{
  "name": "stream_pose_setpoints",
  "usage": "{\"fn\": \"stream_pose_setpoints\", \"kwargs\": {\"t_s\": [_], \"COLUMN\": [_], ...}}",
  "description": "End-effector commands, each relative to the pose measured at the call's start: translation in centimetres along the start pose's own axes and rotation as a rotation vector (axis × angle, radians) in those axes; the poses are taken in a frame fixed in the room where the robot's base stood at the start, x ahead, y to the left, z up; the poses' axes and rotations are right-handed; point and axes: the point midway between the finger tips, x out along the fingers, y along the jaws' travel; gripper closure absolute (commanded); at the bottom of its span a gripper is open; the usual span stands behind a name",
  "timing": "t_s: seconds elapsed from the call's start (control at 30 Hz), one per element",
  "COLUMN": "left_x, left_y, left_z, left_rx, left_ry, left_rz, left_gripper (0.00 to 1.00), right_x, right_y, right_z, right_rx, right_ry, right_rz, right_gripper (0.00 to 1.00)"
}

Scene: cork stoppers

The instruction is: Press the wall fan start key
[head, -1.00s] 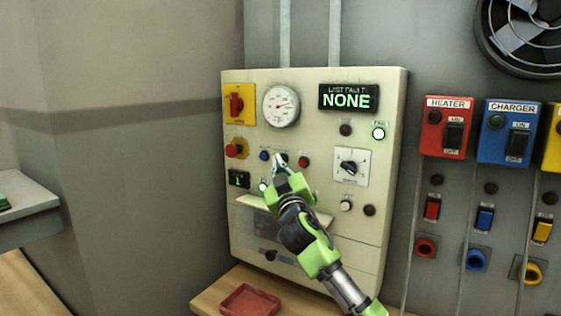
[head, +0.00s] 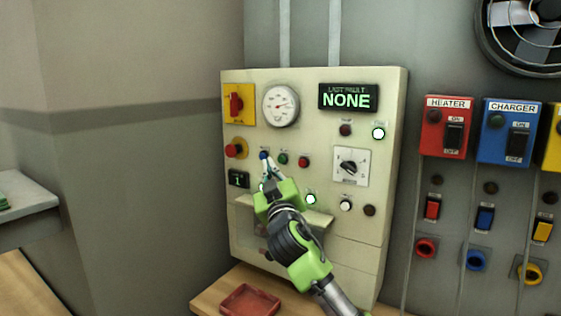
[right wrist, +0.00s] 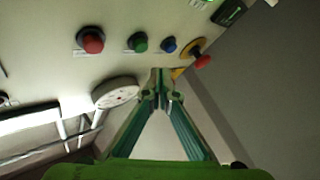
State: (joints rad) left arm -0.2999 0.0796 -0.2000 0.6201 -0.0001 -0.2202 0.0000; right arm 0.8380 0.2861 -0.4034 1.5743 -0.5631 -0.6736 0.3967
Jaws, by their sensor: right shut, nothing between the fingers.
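A cream control panel (head: 302,84) stands against the wall. It carries a row of blue (head: 264,155), green (head: 283,159) and red (head: 303,162) buttons. Their small labels are unreadable. My right gripper (head: 268,165) is shut and empty, with its tips overlapping the lower edge of the blue button in the head view. In the right wrist view, the shut tips (right wrist: 160,74) lie just below the blue button (right wrist: 168,45), and I cannot tell whether they touch. The green (right wrist: 138,42) and red (right wrist: 91,40) buttons are unobstructed there. The wall fan (head: 524,32) is at upper right. My left gripper is out of view.
A mushroom-shaped red button (head: 233,151) on yellow is left of the row. A gauge (head: 281,105) and a dial (head: 349,167) are nearby. A ledge (head: 318,217) juts out below. A red tray (head: 249,301) sits on the bench. Heater (head: 444,137) and charger (head: 508,140) boxes are right.

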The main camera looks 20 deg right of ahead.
Motion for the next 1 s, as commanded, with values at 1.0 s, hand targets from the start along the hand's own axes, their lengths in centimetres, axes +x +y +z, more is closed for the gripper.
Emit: {"fn": "stream_pose_setpoints", "kwargs": {"t_s": [1.0], "left_x": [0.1], "left_y": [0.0], "left_z": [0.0], "left_rx": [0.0], "left_ry": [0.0], "left_rz": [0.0], "left_gripper": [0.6], "right_x": [-1.9], "right_y": [-1.4], "right_z": [-1.4], "right_rx": [0.0], "right_ry": [-0.001], "right_rz": [0.0], "right_gripper": [1.0]}}
